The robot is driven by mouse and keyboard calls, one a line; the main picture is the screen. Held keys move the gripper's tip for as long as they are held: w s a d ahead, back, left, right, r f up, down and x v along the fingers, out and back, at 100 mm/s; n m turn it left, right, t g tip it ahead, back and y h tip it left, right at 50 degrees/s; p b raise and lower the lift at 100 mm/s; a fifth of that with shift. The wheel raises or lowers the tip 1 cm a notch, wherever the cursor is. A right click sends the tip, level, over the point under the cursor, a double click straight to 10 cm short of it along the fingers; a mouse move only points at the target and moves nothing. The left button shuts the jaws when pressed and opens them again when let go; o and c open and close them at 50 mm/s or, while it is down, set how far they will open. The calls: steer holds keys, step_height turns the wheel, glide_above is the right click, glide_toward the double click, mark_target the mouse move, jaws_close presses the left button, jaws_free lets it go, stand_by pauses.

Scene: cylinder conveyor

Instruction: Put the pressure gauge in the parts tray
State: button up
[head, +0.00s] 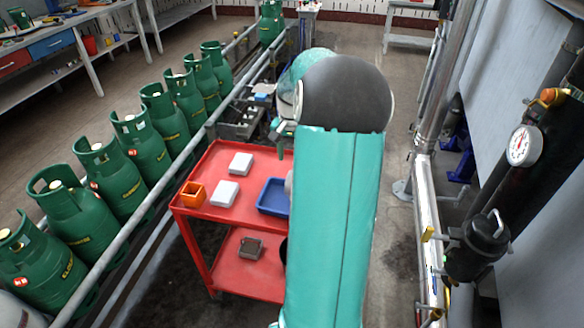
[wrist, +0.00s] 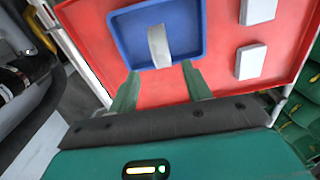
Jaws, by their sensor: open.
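The blue parts tray (wrist: 120,25) lies on the red cart top; it also shows in the head view (head: 266,208), partly behind my arm. In the wrist view a pale grey, curved piece (wrist: 158,45) lies within the tray's outline; its face does not show, so I cannot tell if it is the pressure gauge. My gripper (wrist: 160,67) is open, its two green fingertips apart near the tray's edge, with the pale piece's near end between them in the picture. Nothing appears gripped. A round white-faced gauge (head: 523,145) is on dark pipework at the right in the head view.
The red cart (head: 222,155) also holds two white boxes (head: 241,164) (head: 225,193) and an orange bin (head: 193,194). A grey-brown box (head: 249,248) sits on its lower shelf. Green gas cylinders (head: 120,185) line the conveyor at left. Grey bins (head: 240,122) stand behind the cart.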

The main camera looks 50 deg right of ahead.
steer(key=shift+r, duration=0.75)
steer(key=w+a+r+n+t+h, duration=0.1)
steer(key=a+r+n, duration=0.3)
steer(key=a, duration=0.8)
steer(key=w+a+r+n+t+h, duration=0.1)
steer(key=w+a+r+n, duration=0.15)
steer(key=a+r, duration=0.65)
steer(key=s+a+f+n+t+y, duration=0.1)
steer(key=s+a+n, duration=0.2)
steer(key=a, duration=0.7)
steer(key=s+a+n+t+y, duration=0.1)
steer(key=s+a+n, duration=0.3)
steer(key=s+a, duration=0.4)
steer(key=a+t, duration=0.1)
steer(key=a, duration=0.2)
steer(key=shift+s+a+f+t, duration=0.2)
steer(key=shift+s+f+t, duration=0.1)
steer(key=shift+f, duration=0.1)
steer(key=shift+n, duration=0.25)
